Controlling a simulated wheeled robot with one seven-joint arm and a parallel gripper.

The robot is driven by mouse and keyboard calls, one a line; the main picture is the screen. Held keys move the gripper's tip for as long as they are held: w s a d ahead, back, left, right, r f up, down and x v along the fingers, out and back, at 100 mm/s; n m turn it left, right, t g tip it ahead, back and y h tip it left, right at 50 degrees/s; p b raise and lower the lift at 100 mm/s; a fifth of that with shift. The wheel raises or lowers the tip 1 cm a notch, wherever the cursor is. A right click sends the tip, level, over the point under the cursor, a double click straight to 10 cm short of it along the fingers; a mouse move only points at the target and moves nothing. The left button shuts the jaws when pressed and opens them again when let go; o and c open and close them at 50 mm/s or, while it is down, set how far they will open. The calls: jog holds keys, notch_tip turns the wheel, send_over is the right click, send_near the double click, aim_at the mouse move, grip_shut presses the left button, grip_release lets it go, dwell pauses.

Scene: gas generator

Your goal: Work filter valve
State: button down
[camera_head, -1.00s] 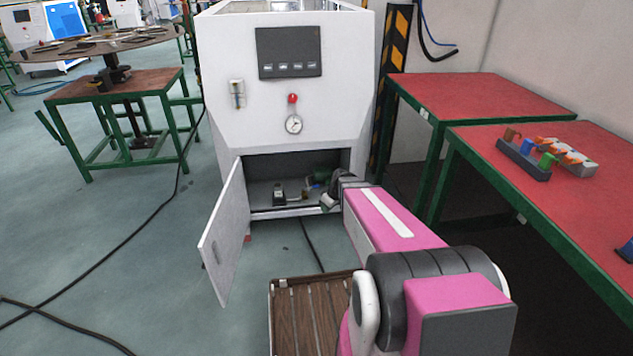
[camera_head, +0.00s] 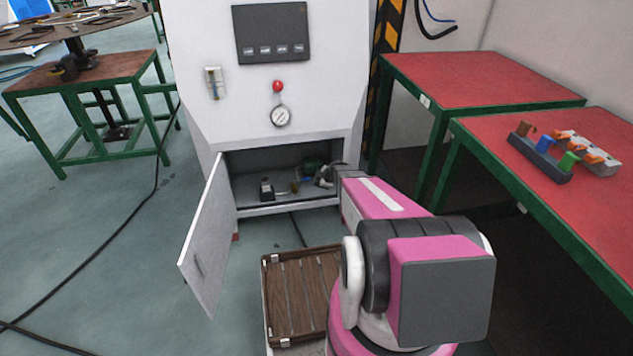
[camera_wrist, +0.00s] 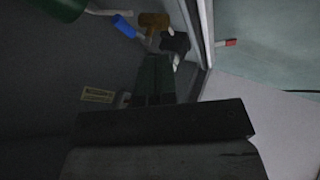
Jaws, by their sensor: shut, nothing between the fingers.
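The grey machine's open lower compartment (camera_head: 245,160) holds the valve parts. A green cylinder (camera_head: 313,167) and a small blue piece are at its right, with a brass-coloured piece (camera_head: 295,187) and a black block (camera_head: 267,190) to the left. In the wrist view I see the green cylinder (camera_wrist: 62,6), a blue handle (camera_wrist: 124,27), an orange-brown piece (camera_wrist: 153,20) and a dark block (camera_wrist: 175,42). I cannot tell which part is the filter valve. My gripper (camera_wrist: 155,62) is shut and empty, inside the compartment, with its tips just short of these parts in the picture.
The compartment door (camera_head: 207,240) stands open to the left. A red-topped table (camera_head: 590,200) with coloured parts is at the right. A cable (camera_head: 100,260) lies on the floor at left.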

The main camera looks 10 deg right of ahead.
jog(key=x, duration=0.9)
jog(key=shift+w+f, duration=0.1)
jog(key=w, duration=0.1)
jog(key=w+r, duration=0.1)
jog(key=w, duration=0.1)
jog(key=shift+w+r, duration=0.1)
jog(key=shift+w, duration=0.15)
jog(key=shift+w, duration=0.1)
jog(key=shift+w+d+n, duration=0.15)
jog(key=shift+n, duration=0.25)
